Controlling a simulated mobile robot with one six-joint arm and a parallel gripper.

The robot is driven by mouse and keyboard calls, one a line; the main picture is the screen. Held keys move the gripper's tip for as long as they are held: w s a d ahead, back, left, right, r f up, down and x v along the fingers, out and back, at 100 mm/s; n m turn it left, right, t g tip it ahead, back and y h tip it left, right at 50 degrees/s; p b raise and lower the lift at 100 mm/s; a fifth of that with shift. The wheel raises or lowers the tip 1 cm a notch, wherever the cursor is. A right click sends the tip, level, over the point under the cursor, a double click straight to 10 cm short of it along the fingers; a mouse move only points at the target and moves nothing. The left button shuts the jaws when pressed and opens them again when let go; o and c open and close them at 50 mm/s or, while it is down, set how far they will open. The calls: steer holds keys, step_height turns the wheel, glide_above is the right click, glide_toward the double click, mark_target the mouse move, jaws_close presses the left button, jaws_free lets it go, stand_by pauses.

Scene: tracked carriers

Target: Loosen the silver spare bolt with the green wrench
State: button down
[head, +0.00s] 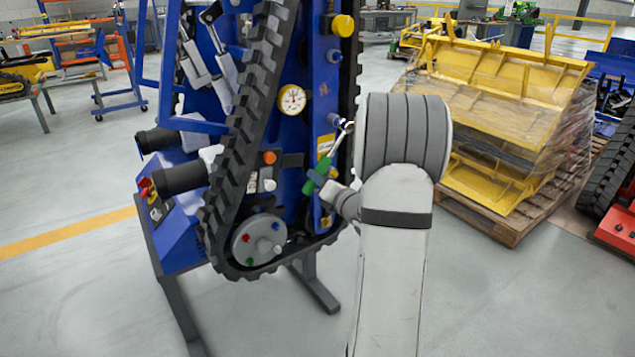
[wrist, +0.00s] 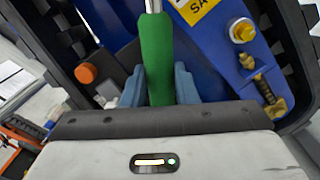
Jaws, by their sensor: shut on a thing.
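The green wrench (head: 318,176) has a green handle and a silver shaft that slants up and right to a head beside the blue carrier's side plate. My gripper (head: 322,186) is shut on the green handle. In the wrist view my gripper (wrist: 160,86) has its two blue-grey fingers either side of the wrench handle (wrist: 157,50), and the shaft runs out of the top edge. The wrench head is out of that view. I cannot make out the silver spare bolt for certain, nor whether the wrench head touches a bolt.
The blue tracked carrier (head: 308,60) stands tilted up, its black track (head: 245,125) left of the wrench. A grey disc (head: 258,240) bears coloured bolts. A yellow bolt (wrist: 242,30) and brass fitting (wrist: 268,88) sit right of the handle. Yellow buckets (head: 500,75) are stacked on a pallet.

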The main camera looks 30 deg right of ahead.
steer(key=shift+d, duration=0.15)
steer(key=shift+d+f+n+b, duration=0.5)
steer(key=shift+d+n+b, duration=0.2)
steer(key=shift+b, duration=0.15)
steer(key=shift+a+r, duration=0.15)
steer(key=shift+a, duration=0.1)
stand_by(0.5)
stand_by(0.3)
steer(key=shift+s+d, duration=0.15)
steer(key=shift+s, duration=1.6)
